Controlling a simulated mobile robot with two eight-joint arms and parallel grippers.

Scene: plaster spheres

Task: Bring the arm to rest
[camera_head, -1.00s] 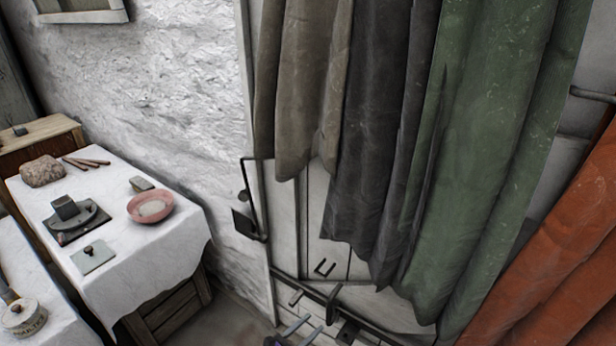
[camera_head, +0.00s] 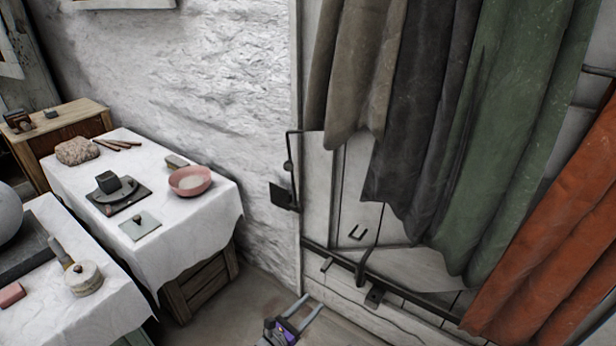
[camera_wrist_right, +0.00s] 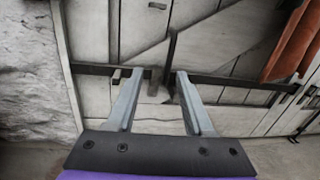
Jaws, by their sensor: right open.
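My right gripper (camera_head: 306,309) shows at the bottom middle of the head view, its two grey fingers apart with nothing between them. In the right wrist view my right gripper (camera_wrist_right: 167,78) is also open and empty, its fingers pointing toward a pale plank door (camera_wrist_right: 215,40) with a dark metal bar (camera_wrist_right: 240,82). The gripper is in front of the lower part of this door (camera_head: 345,200). My left gripper is not in view.
Cloth-covered tables at the left carry a pink bowl (camera_head: 190,181), a rough stone (camera_head: 77,151), a dark block (camera_head: 109,182) and a round tin (camera_head: 84,278). Hanging cloths, including a green one (camera_head: 500,130) and an orange one (camera_head: 560,230), fill the right. Floor (camera_head: 250,290) shows between.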

